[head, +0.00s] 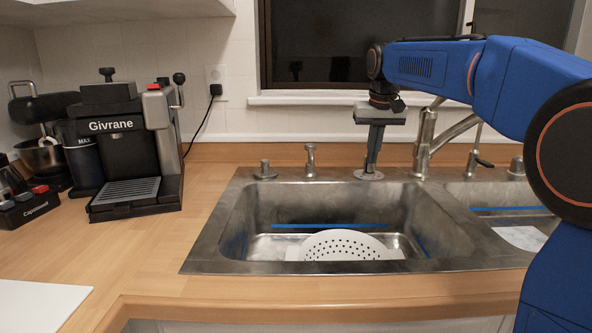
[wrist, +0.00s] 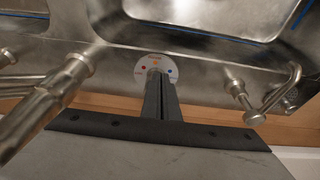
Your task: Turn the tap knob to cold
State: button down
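The tap's round dial plate (wrist: 155,60) lies on the steel sink deck behind the basin. In the wrist view it carries a red mark at left, an orange mark in the middle and a blue mark at right. In the head view the plate's edge (head: 368,176) shows under my fingertips. My gripper (head: 371,168) points straight down at it. In the wrist view my gripper's fingers (wrist: 155,75) lie close together with only a thin line between them, tips at the dial. They cover the knob's middle, so I cannot tell whether the knob is between them.
The tap spout (head: 426,140) stands just right of my gripper, a close obstacle. A metal fitting (head: 311,160) stands to the left. The sink basin (head: 250,215) holds a white perforated colander (head: 345,245). A coffee machine (head: 125,145) stands far left.

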jog(key=shift+a, duration=0.25)
jog(key=shift+s+a, duration=0.1)
jog(key=shift+s, duration=0.2)
jog(key=w+v, duration=0.1)
jog(key=v, duration=0.4)
jog(key=shift+r, duration=0.55)
